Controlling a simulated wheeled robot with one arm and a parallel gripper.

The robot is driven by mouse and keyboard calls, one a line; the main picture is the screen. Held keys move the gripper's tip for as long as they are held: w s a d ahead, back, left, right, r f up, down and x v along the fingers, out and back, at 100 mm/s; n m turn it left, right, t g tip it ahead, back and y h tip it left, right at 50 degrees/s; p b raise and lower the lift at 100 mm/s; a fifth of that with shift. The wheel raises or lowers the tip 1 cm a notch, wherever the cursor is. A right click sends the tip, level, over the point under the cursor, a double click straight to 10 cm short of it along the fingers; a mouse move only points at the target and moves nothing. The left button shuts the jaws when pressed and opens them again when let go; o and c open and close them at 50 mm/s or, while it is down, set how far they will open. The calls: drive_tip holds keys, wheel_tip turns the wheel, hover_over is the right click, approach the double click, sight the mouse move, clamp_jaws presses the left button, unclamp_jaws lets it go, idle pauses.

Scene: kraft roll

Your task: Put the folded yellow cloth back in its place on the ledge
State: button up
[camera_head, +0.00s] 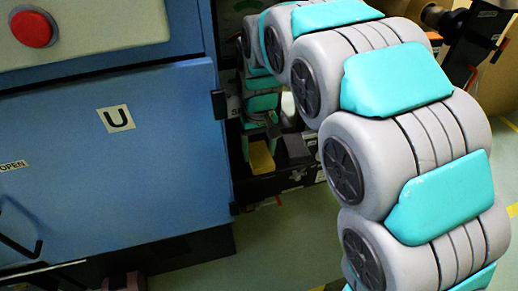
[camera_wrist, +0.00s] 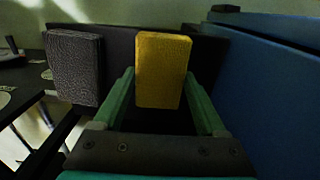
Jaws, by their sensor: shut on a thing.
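The folded yellow cloth (camera_wrist: 163,68) stands upright between the two green fingers of my gripper (camera_wrist: 159,80) in the wrist view. My gripper is shut on it, and its upper part rises past the fingertips. In the head view the yellow cloth (camera_head: 261,158) shows small below my gripper, just right of the blue cabinet. A dark ledge (camera_wrist: 120,48) lies behind and around the cloth in the wrist view. I cannot tell whether the cloth touches it.
A dark grey textured block (camera_wrist: 74,68), perhaps a folded cloth, is left of my gripper. A blue panel (camera_wrist: 270,90) stands close on the right. In the head view the blue cabinet (camera_head: 110,165) fills the left, and green floor (camera_head: 290,245) is open below.

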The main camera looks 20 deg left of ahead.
sight(259, 153)
drive_tip(key=o, duration=1.1)
drive_tip(key=shift+f, duration=0.1)
drive_tip(key=shift+o, duration=0.2)
wheel_tip(259, 153, up, 12)
drive_tip(key=b, duration=0.1)
